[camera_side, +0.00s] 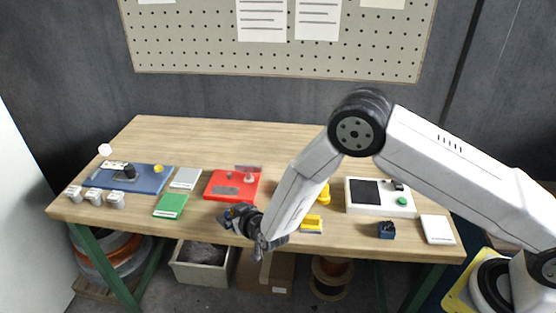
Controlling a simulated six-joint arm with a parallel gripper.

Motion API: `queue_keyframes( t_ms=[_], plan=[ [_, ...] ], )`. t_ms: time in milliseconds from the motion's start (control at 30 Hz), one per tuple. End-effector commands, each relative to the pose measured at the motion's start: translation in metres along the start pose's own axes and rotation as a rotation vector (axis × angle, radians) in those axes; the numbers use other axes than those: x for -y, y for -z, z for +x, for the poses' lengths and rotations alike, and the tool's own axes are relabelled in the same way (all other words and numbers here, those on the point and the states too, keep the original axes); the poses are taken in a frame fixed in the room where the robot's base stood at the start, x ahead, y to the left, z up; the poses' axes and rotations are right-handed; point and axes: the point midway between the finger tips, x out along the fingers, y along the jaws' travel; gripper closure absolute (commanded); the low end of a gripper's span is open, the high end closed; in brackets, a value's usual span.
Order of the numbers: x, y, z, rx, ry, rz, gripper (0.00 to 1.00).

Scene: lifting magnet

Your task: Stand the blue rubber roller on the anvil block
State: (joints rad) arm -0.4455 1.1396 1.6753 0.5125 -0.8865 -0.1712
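My gripper (261,252) is low at the table's front edge, left of centre. Its fingers are small and dark here, so I cannot tell whether they are open or shut, or hold anything. A dark bluish shape (240,212) shows beside the gripper's wrist; I cannot tell whether it is the blue rubber roller or part of my gripper. A small dark navy block (387,230) stands at the front right of the table. I cannot tell for sure which object is the anvil block.
On the wooden table (215,135) are a blue tray (100,178), a red plate (221,178), a green pad (171,205), yellow pieces (312,224), a white panel with a green button (365,207) and a white box (438,230). Grey blocks (116,200) line the left front. The back strip is clear.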

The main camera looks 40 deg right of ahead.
Motion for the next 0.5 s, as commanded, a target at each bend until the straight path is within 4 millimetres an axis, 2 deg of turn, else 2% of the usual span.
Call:
queue_keyframes(
  t_ms=[267, 500],
  plan=[
    [0.000, 0.000, -0.003, 0.001, 0.000, 0.000, 0.00],
    [0.001, 0.001, -0.017, 0.001, 0.000, 0.001, 0.00]
  ],
)
